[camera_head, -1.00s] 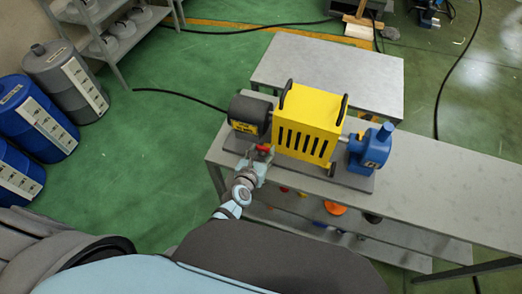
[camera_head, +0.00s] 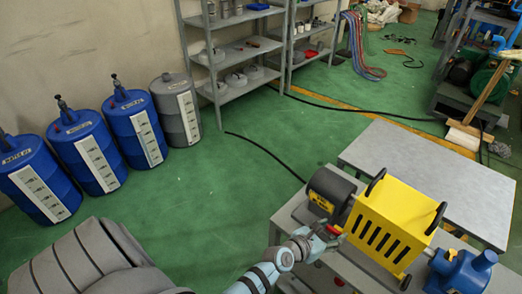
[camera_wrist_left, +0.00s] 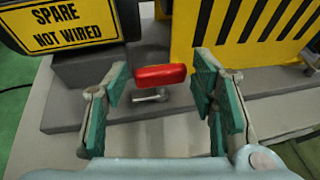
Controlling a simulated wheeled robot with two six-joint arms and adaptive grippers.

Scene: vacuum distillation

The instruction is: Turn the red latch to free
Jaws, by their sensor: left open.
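The red latch (camera_head: 335,229) sits low at the front of the machine, between the dark motor (camera_head: 330,191) and the yellow slotted housing (camera_head: 387,226). In the left wrist view the red latch (camera_wrist_left: 160,76) is a short bar lying crosswise above a small metal pin (camera_wrist_left: 150,96). My left gripper (camera_head: 325,236) is at the latch. In the wrist view its green-padded fingers (camera_wrist_left: 160,88) are open, one on each side of the latch, with visible gaps. Nothing is held. My right gripper does not show.
A yellow sign (camera_wrist_left: 69,25) reads "SPARE NOT WIRED". A blue pump part (camera_head: 461,272) stands right of the housing. A grey table (camera_head: 430,175) is behind. Blue drums (camera_head: 88,150) and shelves (camera_head: 240,55) stand left and back. Green floor (camera_head: 220,190) is open between.

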